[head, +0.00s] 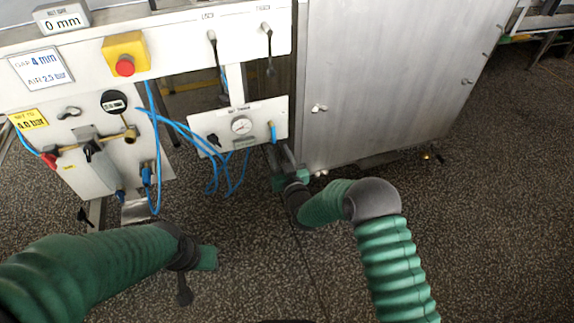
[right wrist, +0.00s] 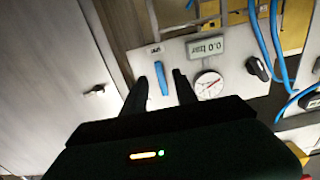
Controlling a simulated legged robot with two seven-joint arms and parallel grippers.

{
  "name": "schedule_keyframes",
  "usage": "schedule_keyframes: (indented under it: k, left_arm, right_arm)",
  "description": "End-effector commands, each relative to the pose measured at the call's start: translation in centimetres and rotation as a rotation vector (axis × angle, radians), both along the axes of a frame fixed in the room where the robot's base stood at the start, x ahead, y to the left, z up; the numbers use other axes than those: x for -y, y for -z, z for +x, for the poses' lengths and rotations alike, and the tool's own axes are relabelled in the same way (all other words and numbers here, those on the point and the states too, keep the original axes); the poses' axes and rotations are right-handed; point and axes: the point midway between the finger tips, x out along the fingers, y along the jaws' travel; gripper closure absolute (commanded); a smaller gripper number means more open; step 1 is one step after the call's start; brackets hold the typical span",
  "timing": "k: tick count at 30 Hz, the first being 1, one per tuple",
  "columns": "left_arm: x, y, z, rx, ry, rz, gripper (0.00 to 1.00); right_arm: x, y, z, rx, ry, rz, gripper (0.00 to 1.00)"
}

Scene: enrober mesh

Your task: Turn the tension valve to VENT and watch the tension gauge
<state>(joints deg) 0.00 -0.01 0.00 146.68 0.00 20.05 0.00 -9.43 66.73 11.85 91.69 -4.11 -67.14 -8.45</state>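The tension panel (head: 205,122) is a small white plate with a round tension gauge (head: 241,126), a blue valve handle (head: 273,132) and a black knob (head: 214,140). My right gripper (head: 279,152) is just below the blue handle. In the right wrist view, upside down, its fingers (right wrist: 159,84) are apart with the blue handle (right wrist: 160,78) showing between them. I cannot tell whether they touch it. The gauge (right wrist: 209,85) has a red needle; a display beside it (right wrist: 205,47) reads 0.0 bar. My left gripper (head: 195,262) is low, away from the panel; its fingers are unclear.
A steel cabinet (head: 385,80) stands right of the panel. A red emergency button (head: 124,65) and another gauge assembly (head: 115,102) are at left. Blue hoses (head: 185,130) loop between the panels. The speckled floor is clear.

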Motion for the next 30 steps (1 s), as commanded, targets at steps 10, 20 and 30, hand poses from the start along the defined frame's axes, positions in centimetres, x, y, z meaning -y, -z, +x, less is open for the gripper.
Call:
schedule_keyframes:
  k: [10,20,30]
  left_arm:
    - [0.0,-4.1,0.0,0.000,0.000,0.000,0.64]
    - [0.0,-4.2,0.0,0.000,0.000,0.000,0.64]
    - [0.0,-4.2,0.0,0.000,0.000,0.000,0.64]
  right_arm:
    - [2.7,-0.1,-8.4,-0.006,-0.001,-0.001,0.65]
    - [3.1,0.2,-9.6,-0.002,0.000,-0.001,0.65]
    - [3.4,-0.3,-9.2,-0.035,-0.002,-0.017,0.65]
